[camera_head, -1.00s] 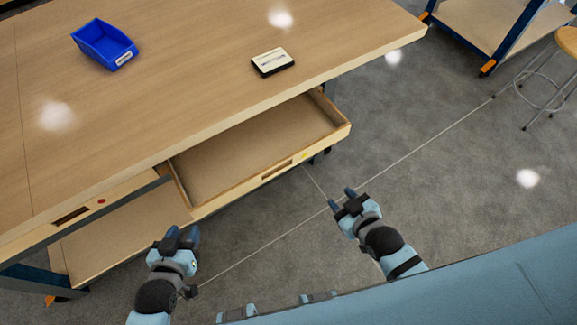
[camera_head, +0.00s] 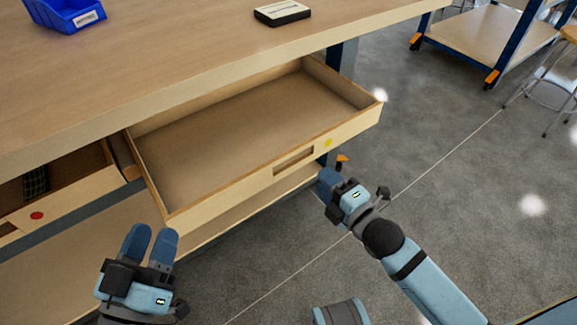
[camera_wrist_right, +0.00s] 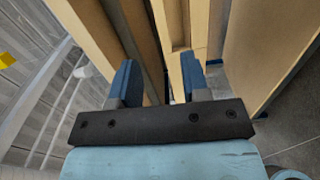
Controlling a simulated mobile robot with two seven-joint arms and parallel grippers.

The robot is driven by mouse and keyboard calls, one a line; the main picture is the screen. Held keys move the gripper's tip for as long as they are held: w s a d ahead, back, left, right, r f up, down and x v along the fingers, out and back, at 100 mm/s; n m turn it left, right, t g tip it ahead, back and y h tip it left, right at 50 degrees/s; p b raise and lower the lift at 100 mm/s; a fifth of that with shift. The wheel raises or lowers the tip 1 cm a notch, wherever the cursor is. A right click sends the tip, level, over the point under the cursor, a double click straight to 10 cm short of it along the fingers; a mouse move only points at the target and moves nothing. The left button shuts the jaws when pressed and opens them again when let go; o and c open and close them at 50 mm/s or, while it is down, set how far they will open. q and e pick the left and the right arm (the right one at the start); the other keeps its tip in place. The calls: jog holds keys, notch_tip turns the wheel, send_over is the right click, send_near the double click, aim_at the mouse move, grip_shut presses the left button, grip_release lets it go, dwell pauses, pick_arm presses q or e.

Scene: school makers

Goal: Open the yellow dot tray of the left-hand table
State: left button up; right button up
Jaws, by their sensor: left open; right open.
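The yellow dot tray is a shallow wooden drawer (camera_head: 292,162) under the left-hand table, pulled well out and empty inside. Its front has a slot handle (camera_head: 294,161) and a yellow dot (camera_head: 328,142) near the right end. My right gripper (camera_head: 333,184) is open just in front of and below the right part of this front. In the right wrist view its fingers (camera_wrist_right: 160,80) are apart, with wooden boards beyond and between them; contact cannot be told. My left gripper (camera_head: 150,242) is open and empty, below and in front of the tray's left corner.
A red dot tray (camera_head: 37,216) is at the left, with a dark checked item (camera_head: 36,181) inside. The tabletop (camera_head: 180,60) holds a blue bin (camera_head: 64,12) and a small black-and-white box (camera_head: 282,13). Grey floor (camera_head: 470,200) is clear to the right.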

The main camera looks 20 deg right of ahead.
aim_at(294, 153)
jog(key=b+x, duration=0.4)
jog(key=x, duration=1)
pick_arm(q)
jog(key=f, duration=0.2)
jog(key=f+g, duration=0.1)
jog(key=f, duration=0.1)
jog(key=f+g, duration=0.1)
jog(key=shift+w+d+f, duration=0.15)
jog(key=shift+d+f, duration=0.1)
jog(key=shift+f, duration=0.15)
jog(key=shift+r, duration=0.1)
pick_arm(e)
jog(key=shift+s, duration=0.1)
grip_shut()
